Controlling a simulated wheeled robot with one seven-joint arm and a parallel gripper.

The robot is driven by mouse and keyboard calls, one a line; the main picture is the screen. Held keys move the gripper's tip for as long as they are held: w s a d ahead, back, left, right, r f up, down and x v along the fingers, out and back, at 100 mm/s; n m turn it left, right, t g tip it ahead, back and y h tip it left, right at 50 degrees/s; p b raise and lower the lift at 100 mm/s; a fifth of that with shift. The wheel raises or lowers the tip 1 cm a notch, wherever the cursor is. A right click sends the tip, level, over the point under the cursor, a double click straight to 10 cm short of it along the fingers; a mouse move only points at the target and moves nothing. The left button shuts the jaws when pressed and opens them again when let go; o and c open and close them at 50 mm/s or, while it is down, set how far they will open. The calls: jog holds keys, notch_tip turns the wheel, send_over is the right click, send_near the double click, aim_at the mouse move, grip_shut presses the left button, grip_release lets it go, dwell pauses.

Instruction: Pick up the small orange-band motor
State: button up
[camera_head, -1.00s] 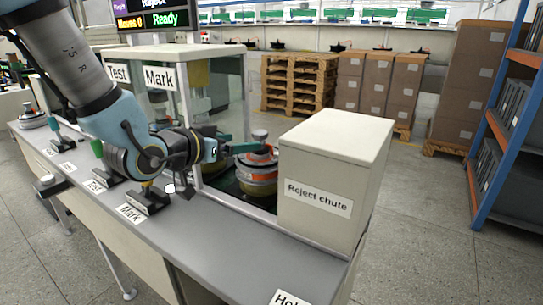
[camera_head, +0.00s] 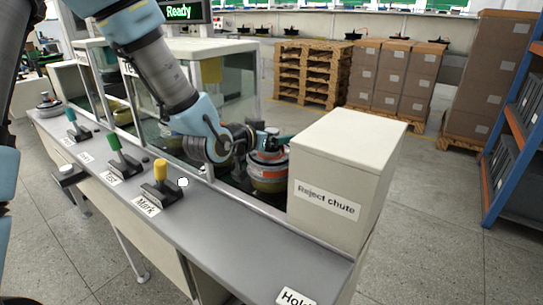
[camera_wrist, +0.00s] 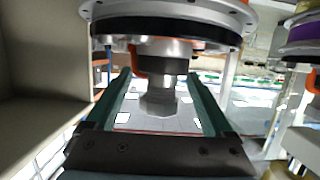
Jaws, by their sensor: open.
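The orange-band motor (camera_head: 267,170) stands upright beside the reject chute, inside the machine's recess. My gripper (camera_head: 281,138) is open at the top of this motor, its teal fingers level with the grey shaft. In the wrist view, the motor (camera_wrist: 170,28) appears upside down at the top, and its grey metal shaft (camera_wrist: 158,95) hangs between the two spread fingers of the gripper (camera_wrist: 161,88). Gaps show on both sides of the shaft. My wrist hides part of the motor's left side in the head view.
The reject chute box (camera_head: 342,170) stands close on the right; its wall also fills the left of the wrist view (camera_wrist: 40,60). A purple-band motor (camera_wrist: 303,32) is at the right of the wrist view. A glass enclosure (camera_head: 222,95) stands behind-left. Coloured levers (camera_head: 160,172) line the counter.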

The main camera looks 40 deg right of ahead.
jog(key=shift+w+d+f, duration=0.1)
jog(key=shift+d+f, duration=0.05)
jog(key=shift+d, duration=0.25)
jog(key=shift+c, duration=0.2)
grip_shut()
dwell(0.5)
